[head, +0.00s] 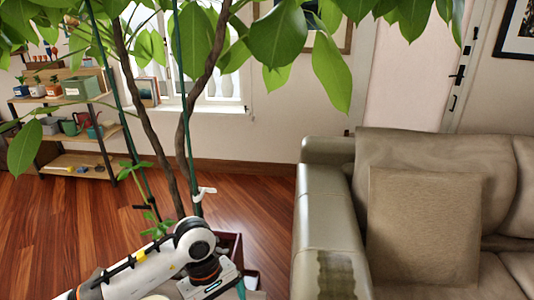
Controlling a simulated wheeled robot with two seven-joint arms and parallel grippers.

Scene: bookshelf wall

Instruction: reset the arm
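My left arm comes in from the lower left and bends at a white and black joint at the bottom of the head view. Past the joint it points down and runs out of the picture. No fingertips of my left gripper show. My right arm and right gripper are not in view.
A tall plant (182,150) with thin trunks and stakes stands right behind my arm, its leaves (277,38) hanging across the top. A beige sofa (328,225) with a cushion (424,228) fills the right. A shelf (78,158) stands far left. Wood floor (60,225) is open at left.

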